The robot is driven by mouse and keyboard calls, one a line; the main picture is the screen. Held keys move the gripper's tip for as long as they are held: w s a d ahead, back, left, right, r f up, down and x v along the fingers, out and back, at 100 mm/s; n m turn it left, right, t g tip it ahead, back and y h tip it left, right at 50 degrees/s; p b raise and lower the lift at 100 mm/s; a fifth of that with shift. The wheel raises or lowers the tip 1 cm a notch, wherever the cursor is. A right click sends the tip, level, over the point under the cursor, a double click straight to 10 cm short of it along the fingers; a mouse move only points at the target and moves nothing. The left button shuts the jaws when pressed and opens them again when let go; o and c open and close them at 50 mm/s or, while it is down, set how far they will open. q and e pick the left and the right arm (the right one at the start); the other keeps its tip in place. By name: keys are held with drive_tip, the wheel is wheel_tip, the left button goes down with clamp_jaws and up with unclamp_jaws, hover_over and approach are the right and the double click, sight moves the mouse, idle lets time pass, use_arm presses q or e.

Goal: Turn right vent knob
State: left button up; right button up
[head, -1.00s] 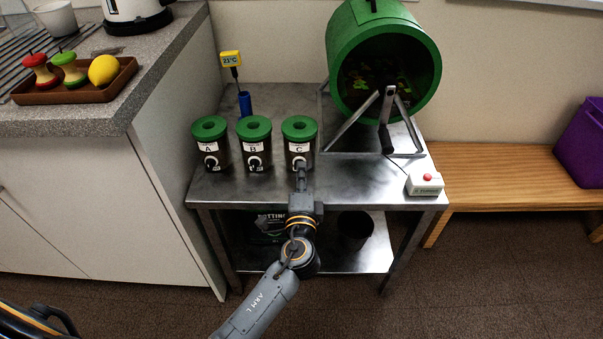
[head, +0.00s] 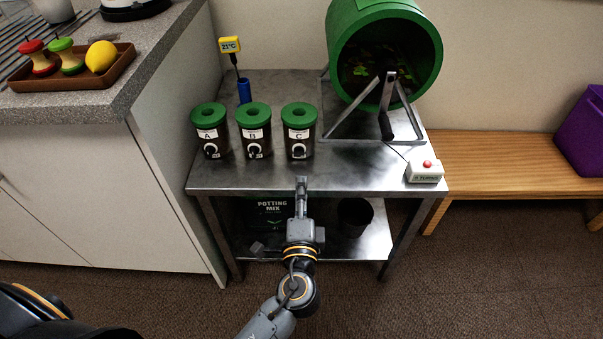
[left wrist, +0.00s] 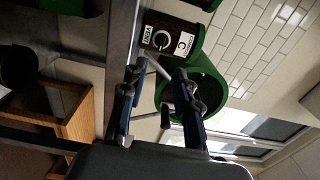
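Three dark canisters with green lids stand in a row on the steel table: canister A (head: 210,131), canister B (head: 254,131) and canister C (head: 299,131) at the right. Each has a small vent knob low on its front. The right vent knob (head: 299,151) is on canister C; in the left wrist view this knob (left wrist: 161,39) is a white ring with a dark centre beside a VENT label. My left gripper (head: 301,182) is in front of the table edge, below canister C and apart from it. In the left wrist view its fingers (left wrist: 156,76) are spread and empty. My right gripper is not in view.
A green drum (head: 385,12) on a metal stand and a box with a red button (head: 425,172) are on the table's right. A blue holder with a yellow thermometer (head: 231,46) stands behind the canisters. A cabinet (head: 170,140) is close on the left.

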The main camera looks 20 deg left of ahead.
use_arm(q)
drive_tip(key=v, duration=0.2)
drive_tip(key=shift+s, duration=0.3)
